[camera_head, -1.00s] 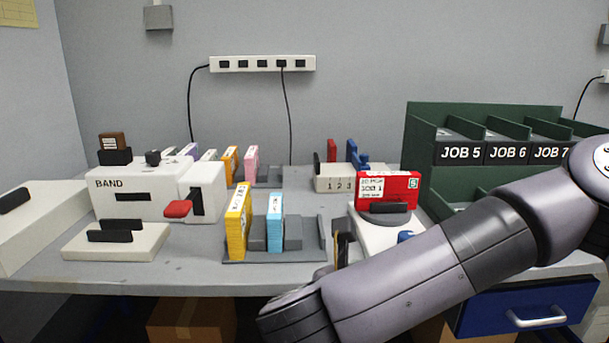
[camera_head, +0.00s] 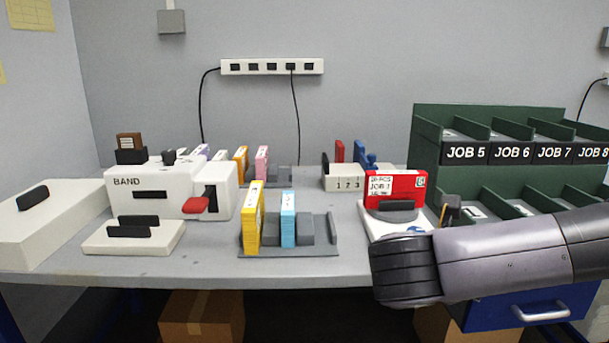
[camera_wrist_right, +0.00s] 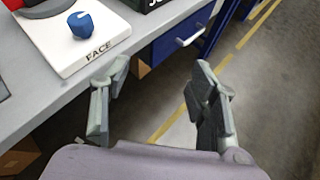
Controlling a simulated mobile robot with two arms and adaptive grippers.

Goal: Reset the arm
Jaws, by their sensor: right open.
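My right arm (camera_head: 500,258) comes in from the right in the head view, across the front right edge of the table. My right gripper (camera_wrist_right: 160,78) is open and empty in the right wrist view, with its two fingers wide apart. It hangs beside the table's front edge, with floor below. In the head view only a small dark part of the gripper (camera_head: 450,209) shows behind the arm. My left arm and left gripper are not in view.
A white stand marked FACE (camera_wrist_right: 100,40) with a blue knob (camera_wrist_right: 82,25) is near the right gripper. It bears a red box (camera_head: 408,183). A blue drawer (camera_head: 535,305) is below the table; a green JOB rack (camera_head: 425,125) stands right. Yellow (camera_head: 253,220) and blue (camera_head: 288,220) boxes stand mid-table.

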